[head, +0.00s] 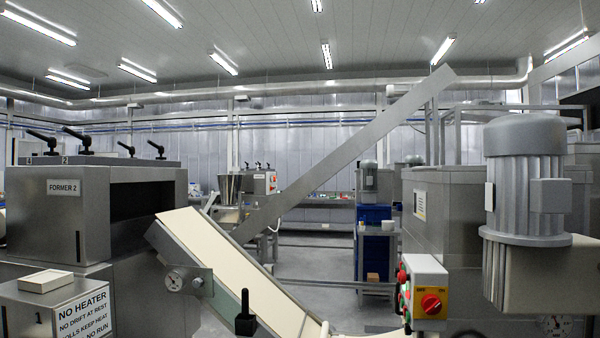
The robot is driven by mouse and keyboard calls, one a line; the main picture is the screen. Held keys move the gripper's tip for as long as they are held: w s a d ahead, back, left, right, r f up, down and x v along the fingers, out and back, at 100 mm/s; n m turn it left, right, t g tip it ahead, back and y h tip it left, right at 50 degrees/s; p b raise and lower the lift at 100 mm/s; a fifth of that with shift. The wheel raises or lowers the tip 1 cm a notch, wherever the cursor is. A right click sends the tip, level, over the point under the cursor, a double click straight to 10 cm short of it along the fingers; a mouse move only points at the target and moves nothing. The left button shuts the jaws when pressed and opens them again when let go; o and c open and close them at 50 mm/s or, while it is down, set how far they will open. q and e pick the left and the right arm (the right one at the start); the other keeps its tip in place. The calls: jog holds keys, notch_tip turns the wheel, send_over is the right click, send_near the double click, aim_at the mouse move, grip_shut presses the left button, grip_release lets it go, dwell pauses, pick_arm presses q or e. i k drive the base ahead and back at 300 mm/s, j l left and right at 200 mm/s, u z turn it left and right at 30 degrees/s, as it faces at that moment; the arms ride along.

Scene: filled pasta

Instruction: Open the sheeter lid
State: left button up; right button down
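No part in view is labelled as the sheeter, and I cannot tell for sure which part is its lid. A long flat grey metal piece (345,155) slants from low centre to upper right; I cannot tell whether it is a lid or a chute. A pale sheet on an inclined belt (235,265) runs down from the grey machine marked FORMER 2 (52,220). A grey machine (455,205) with a large ribbed motor (527,185) stands at the right. Neither of my grippers shows in the head view.
A control box (428,292) with a red knob on yellow sits at lower right. A black lever (245,315) stands at the bottom. Blue crates (374,240) stand behind; grey floor (318,262) is open at the centre.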

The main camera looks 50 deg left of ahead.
aim_at(474, 168)
jog(key=i+j+u, duration=0.1)
jog(key=j+u, duration=0.3)
jog(key=i+j+u, duration=0.15)
jog(key=u, duration=0.3)
jog(key=i+j, duration=0.25)
jog(key=j, duration=0.2)
jog(key=u, duration=0.05)
